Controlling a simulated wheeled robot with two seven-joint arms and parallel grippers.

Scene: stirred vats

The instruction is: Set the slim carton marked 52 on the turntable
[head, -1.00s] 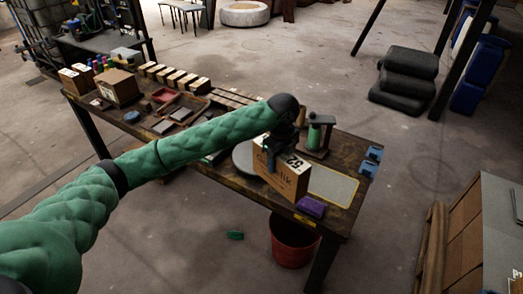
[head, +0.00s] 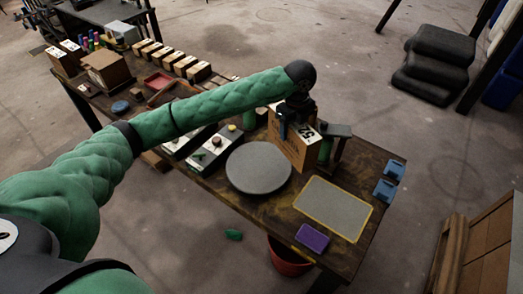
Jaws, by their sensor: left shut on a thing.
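The slim carton marked 52 (head: 292,146) is a brown box with a white label on its top edge. My left gripper (head: 295,112) is shut on its upper part and holds it upright. The carton is beyond and right of the turntable, near the back edge of the table; I cannot tell how far its base is above the table. The turntable (head: 258,168) is a round grey disc, empty, on the dark wooden table (head: 265,215). My right gripper is not in view.
A grey mat with a yellow border (head: 333,207) lies right of the turntable, with a purple block (head: 312,238) in front. Blue clips (head: 389,180) sit at the right edge. Behind the carton is a dark stand (head: 338,131). A red bucket (head: 288,258) stands below the table.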

